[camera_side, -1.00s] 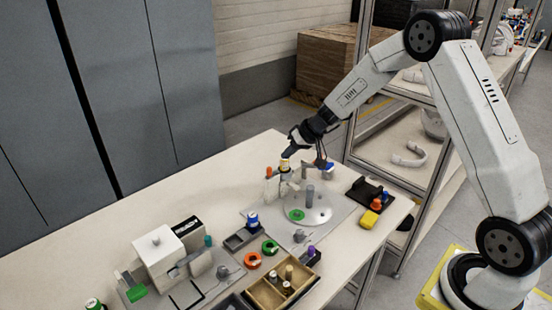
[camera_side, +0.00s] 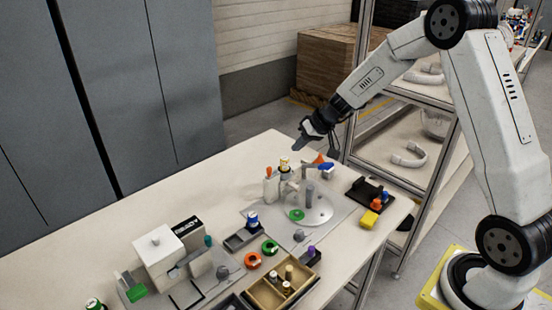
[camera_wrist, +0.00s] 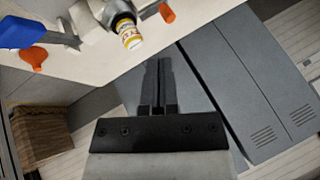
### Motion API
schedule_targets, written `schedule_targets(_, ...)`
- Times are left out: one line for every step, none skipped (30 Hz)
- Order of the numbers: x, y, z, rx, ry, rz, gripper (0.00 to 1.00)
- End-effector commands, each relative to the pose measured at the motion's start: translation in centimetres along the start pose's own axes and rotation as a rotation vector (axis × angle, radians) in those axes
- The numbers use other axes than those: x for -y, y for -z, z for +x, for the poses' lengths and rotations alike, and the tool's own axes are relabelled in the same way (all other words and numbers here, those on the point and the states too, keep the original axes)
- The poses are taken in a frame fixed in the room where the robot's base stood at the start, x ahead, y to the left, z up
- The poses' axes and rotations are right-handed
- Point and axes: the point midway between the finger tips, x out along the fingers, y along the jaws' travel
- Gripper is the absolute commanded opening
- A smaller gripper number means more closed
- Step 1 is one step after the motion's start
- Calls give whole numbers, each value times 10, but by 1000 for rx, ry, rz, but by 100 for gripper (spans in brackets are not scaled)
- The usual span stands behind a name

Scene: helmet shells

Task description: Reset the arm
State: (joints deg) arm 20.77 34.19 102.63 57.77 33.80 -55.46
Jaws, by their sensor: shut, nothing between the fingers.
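My gripper (camera_side: 299,147) is above the far edge of the table in the side view, apart from everything on it. In the wrist view my gripper (camera_wrist: 160,62) shows its two dark fingers together, with nothing between them. A small bottle with a yellow and white label (camera_side: 284,164) stands on the fixture below my gripper. The bottle also shows in the wrist view (camera_wrist: 131,36), near the fingertips in the picture.
The fixture has a round silver plate (camera_side: 318,212). An orange funnel-like piece (camera_side: 319,158) and a blue piece (camera_side: 326,167) are beside it. A wooden compartment box (camera_side: 263,296) and a white machine (camera_side: 157,256) stand nearer. A metal-framed shelf (camera_side: 437,186) rises at right.

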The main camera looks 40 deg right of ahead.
Motion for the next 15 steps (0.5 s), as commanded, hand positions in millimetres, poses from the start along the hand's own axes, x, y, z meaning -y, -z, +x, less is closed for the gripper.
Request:
schedule_targets(4,-4,-1,11,-5,-4,0)
schedule_targets(6,-8,-2,19,-10,-6,0)
schedule_targets(10,-13,-4,33,-18,-9,0)
schedule_targets(13,-18,-5,45,-25,-11,0)
schedule_targets(17,-24,-6,57,-34,-15,0)
schedule_targets(21,-32,-8,75,-47,-19,0)
schedule_targets(25,-39,-10,90,-59,-24,0)
schedule_targets(29,-46,-13,105,-70,-28,0)
schedule_targets(34,-57,-16,125,-88,-36,0)
schedule_targets(38,-66,-19,140,-103,-43,0)
schedule_targets(42,-74,-22,155,-118,-50,0)
schedule_targets(47,-86,-26,174,-137,-59,0)
schedule_targets(50,-95,-29,186,-154,-67,0)
schedule_targets(53,-104,-32,198,-169,-76,0)
schedule_targets(57,-116,-37,212,-189,-87,0)
